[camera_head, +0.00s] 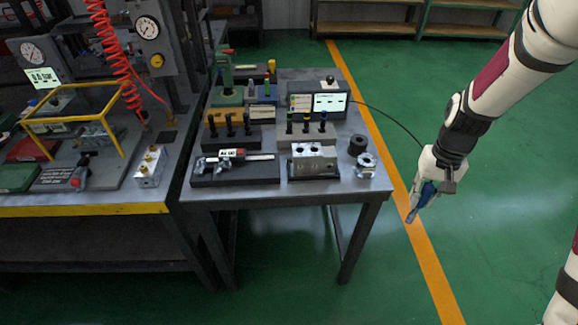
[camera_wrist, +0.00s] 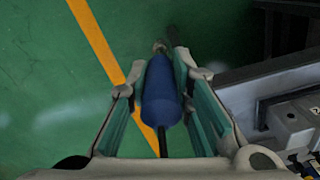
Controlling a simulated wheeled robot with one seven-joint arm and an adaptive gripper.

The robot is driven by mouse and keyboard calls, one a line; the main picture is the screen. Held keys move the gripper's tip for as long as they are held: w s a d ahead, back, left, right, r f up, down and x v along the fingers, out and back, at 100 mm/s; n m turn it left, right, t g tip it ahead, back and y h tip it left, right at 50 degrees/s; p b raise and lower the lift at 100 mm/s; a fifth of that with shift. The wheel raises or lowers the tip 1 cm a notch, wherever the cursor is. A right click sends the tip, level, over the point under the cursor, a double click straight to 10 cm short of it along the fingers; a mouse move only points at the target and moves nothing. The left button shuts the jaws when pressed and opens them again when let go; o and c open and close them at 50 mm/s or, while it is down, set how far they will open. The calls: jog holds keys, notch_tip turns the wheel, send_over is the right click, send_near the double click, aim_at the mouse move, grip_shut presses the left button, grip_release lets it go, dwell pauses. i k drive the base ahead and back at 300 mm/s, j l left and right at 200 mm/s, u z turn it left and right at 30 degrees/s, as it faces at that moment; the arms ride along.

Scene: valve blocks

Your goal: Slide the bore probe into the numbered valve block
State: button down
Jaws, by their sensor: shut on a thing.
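My gripper (camera_head: 424,192) is to the right of the table, over the green floor. It is shut on the bore probe (camera_head: 427,194), a blue-handled tool pointing down. In the wrist view my gripper (camera_wrist: 160,100) has the probe's blue handle (camera_wrist: 161,92) between its fingers, with a metal end beyond. A silver valve block (camera_head: 314,158) with dark holes in its top sits in a dark fixture at the table's front, left of my gripper and well apart from it. Its number is not legible. Part of a grey block also shows at the wrist view's lower right (camera_wrist: 291,124).
A lit gauge display (camera_head: 330,103) stands on the table (camera_head: 345,187); a black cable runs from it toward my gripper. A dark ring (camera_head: 357,145), a metal nut-like part (camera_head: 367,165) and a caliper (camera_head: 232,157) lie nearby. Racks of tools fill the back. Floor around my gripper is clear.

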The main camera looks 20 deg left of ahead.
aim_at(299, 166)
jog(key=l+u, duration=0.2)
jog(key=u, duration=0.2)
jog(key=i+l+u, duration=0.1)
jog(key=u, duration=0.25)
jog(key=l+u, duration=0.4)
jog(key=j, duration=0.1)
